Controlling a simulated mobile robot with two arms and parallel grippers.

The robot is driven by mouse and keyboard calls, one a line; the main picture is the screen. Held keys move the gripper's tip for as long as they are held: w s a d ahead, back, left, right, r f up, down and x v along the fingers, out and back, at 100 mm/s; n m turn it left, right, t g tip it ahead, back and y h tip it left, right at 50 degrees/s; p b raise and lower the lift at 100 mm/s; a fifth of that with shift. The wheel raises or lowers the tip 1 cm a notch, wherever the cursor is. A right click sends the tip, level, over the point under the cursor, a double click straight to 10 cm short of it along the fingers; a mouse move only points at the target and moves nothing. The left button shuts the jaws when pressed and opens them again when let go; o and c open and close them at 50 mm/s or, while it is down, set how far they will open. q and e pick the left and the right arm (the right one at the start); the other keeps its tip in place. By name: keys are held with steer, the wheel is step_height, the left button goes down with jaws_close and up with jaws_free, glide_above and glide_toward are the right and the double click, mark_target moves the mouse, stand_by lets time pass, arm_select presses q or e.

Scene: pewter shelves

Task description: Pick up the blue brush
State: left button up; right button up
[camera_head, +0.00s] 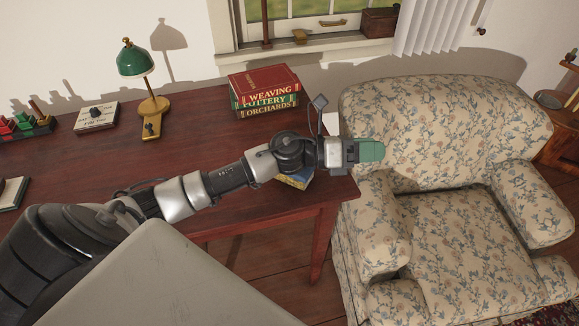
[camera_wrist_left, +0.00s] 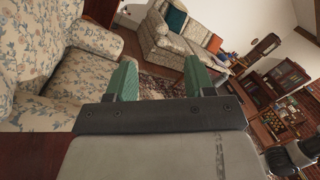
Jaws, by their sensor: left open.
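I cannot make out a blue brush for sure in either view. A small blue and yellow thing (camera_head: 297,179) lies on the desk near its right front edge, mostly hidden under my left wrist; I cannot tell what it is. My left gripper (camera_head: 371,151) reaches out past the desk's right end, toward the armchair, with its green fingers pointing right. In the left wrist view the two green fingers (camera_wrist_left: 159,82) are spread apart with nothing between them.
The dark red desk (camera_head: 215,125) holds stacked books (camera_head: 265,90), a green lamp (camera_head: 136,60), a lettered block (camera_head: 96,117) and a rack of coloured items (camera_head: 25,127). A floral armchair (camera_head: 445,120) stands close at right. The wrist view shows a sofa (camera_wrist_left: 180,45) beyond.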

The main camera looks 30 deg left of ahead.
arm_select(q)
steer(key=a+m+g+y, duration=0.3)
steer(key=a+m, duration=0.1)
steer(key=a, duration=0.3)
steer(key=a+f+m+g+y, duration=0.1)
steer(key=a+m+g+y, duration=0.2)
steer(key=a, duration=0.5)
steer(key=a+f+m+g+y, duration=0.1)
steer(key=a+m+g+y, duration=0.3)
steer(key=a+m+y, duration=0.1)
steer(key=shift+s+a+m, duration=0.2)
steer(key=shift+a+m, duration=0.15)
steer(key=shift+a, duration=0.35)
steer(key=shift+s+a+m, duration=0.2)
steer(key=shift+a+m, duration=0.15)
steer(key=shift+a, duration=0.3)
steer(key=shift+f, duration=0.3)
steer(key=x, duration=0.4)
steer(key=shift+f, duration=0.3)
steer(key=shift+p+x, duration=0.9)
steer(key=shift+x, duration=1.85)
steer(key=shift+s, duration=0.1)
steer(key=shift+f+b, duration=0.25)
steer(key=shift+b, duration=0.1)
steer(key=shift+c, duration=0.3)
